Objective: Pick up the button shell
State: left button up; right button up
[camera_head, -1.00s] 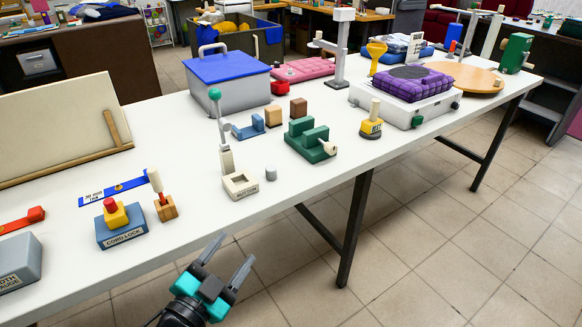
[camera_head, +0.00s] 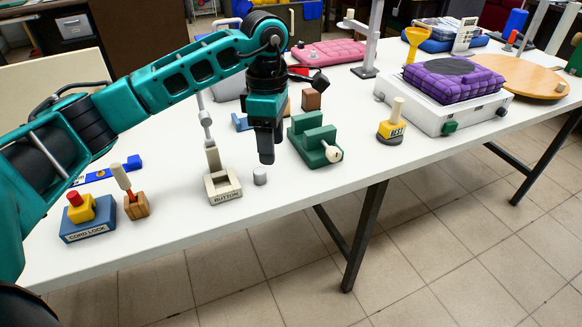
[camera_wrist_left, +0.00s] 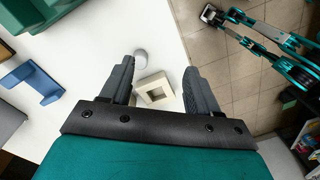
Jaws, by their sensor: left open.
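The button shell looks to be the small grey cylinder (camera_head: 260,176) standing upright on the white table, just right of the cream press marked BUTTON (camera_head: 223,187). My left gripper (camera_head: 266,158) points down above and slightly behind it in the head view. In the left wrist view its two dark fingers (camera_wrist_left: 160,63) are spread and empty. There the grey cylinder (camera_wrist_left: 140,56) shows near the left fingertip, with the square cream press base (camera_wrist_left: 154,90) between the fingers. Part of another teal arm of mine, likely the right, shows at upper right; its jaw state is unclear.
A green fixture (camera_head: 316,143) stands close to the right of the gripper. A blue-and-yellow cord lock block (camera_head: 88,220) and a wooden block with a peg (camera_head: 136,205) stand to the left. A yellow BEST stamp (camera_head: 391,130) is farther right. The table's front edge is near.

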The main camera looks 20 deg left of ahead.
pick_arm(q)
jog(key=w+a+r+y, duration=0.2)
jog(key=a, duration=0.1)
send_over(260, 171)
notch_tip(260, 171, down, 6)
jog(key=shift+f, duration=3.25)
jog(key=shift+c, duration=0.2)
jog(key=c, duration=1.1)
